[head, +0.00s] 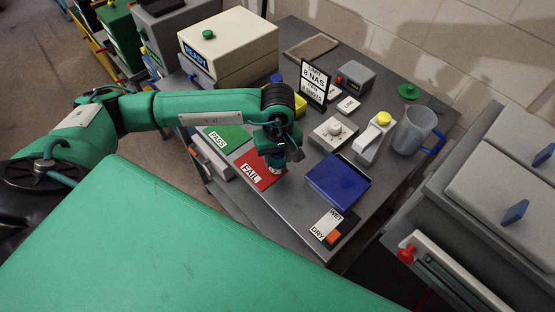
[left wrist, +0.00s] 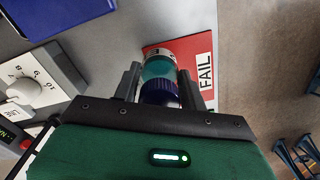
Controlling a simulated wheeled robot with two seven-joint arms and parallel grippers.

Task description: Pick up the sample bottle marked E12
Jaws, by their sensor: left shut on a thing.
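A small sample bottle (left wrist: 160,68) with a dark blue cap, teal body and pale label band is between the two fingers of my left gripper (left wrist: 159,78) in the left wrist view. The fingers are shut on it. The marking on its label is too small to read, so I cannot tell whether it says E12. In the head view my left gripper (head: 276,152) points down over the red FAIL mat (head: 252,178), with the bottle's lower end (head: 277,168) showing below it. I cannot tell whether the bottle touches the mat. My right gripper is not in view.
A green PASS mat (head: 226,137) lies to the left. A blue flat box (head: 338,182), a white dial unit (head: 333,134), a yellow-topped device (head: 374,139) and a clear jug (head: 414,130) stand right. A WET/DRY block (head: 329,229) sits near the front edge.

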